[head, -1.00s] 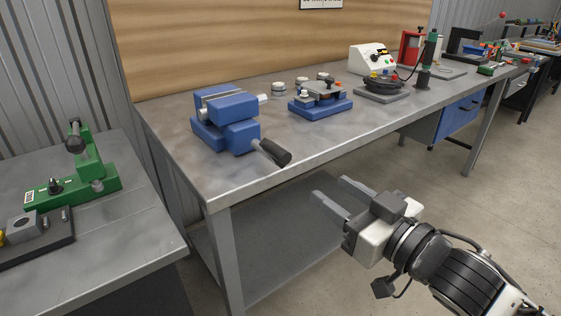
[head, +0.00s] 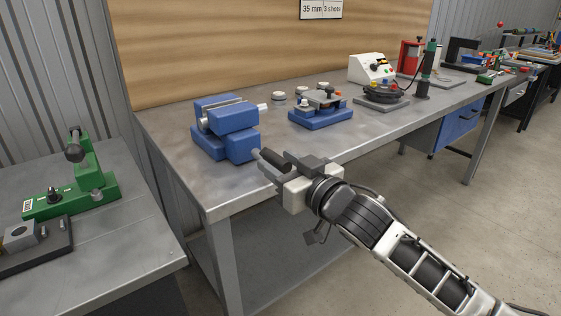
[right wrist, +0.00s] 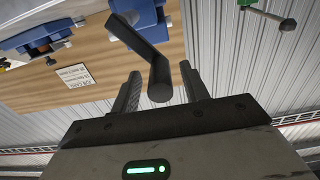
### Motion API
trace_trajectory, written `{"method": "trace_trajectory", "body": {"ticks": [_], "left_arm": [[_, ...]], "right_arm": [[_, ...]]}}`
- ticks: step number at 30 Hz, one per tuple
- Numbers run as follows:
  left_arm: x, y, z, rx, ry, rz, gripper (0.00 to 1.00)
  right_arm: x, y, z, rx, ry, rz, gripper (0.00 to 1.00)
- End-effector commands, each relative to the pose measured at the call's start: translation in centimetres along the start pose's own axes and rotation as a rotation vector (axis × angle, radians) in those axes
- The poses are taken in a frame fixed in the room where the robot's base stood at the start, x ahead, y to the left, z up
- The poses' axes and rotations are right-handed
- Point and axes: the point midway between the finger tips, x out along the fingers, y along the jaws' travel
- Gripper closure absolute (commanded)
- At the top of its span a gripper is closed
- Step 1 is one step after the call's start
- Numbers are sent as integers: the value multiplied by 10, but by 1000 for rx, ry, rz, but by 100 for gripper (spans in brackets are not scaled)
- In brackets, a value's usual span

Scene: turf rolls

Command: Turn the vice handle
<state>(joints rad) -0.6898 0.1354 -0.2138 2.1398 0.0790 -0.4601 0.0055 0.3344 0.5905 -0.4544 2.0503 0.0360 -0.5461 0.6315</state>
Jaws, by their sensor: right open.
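The blue vice (head: 226,128) sits near the front left corner of the grey workbench. Its handle (head: 276,160), a dark grip on a grey crank, sticks out toward the bench's front edge. My right gripper (head: 274,163) is at the handle, open, with one finger on each side of the grip. In the right wrist view the handle's dark grip (right wrist: 159,78) lies between the two open fingers (right wrist: 160,72), with gaps showing on both sides. My left gripper is out of view.
Beside the vice on the bench (head: 180,165) stand a blue fixture (head: 320,118), a dark round device (head: 383,94) and a white box (head: 372,68). A second table with a green press (head: 85,185) stands at left. The bench front between is clear.

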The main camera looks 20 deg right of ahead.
Motion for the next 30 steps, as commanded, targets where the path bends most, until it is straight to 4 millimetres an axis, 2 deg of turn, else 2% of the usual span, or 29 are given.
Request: {"method": "trace_trajectory", "body": {"ticks": [9, 10, 14, 15, 23, 30], "left_arm": [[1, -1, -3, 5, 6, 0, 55], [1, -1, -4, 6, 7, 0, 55], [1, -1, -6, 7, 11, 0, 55], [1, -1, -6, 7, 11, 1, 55], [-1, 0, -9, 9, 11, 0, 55], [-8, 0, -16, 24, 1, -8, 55]], "right_arm": [[3, 0, 0, 0, 0, -1, 55], [3, 0, 0, 0, 0, -1, 61], [3, 0, 0, 0, 0, -1, 97], [3, 0, 0, 0, 0, -1, 100], [3, 0, -1, 19, -1, -1, 100], [7, 2, -8, 124, -2, -9, 100]]}}
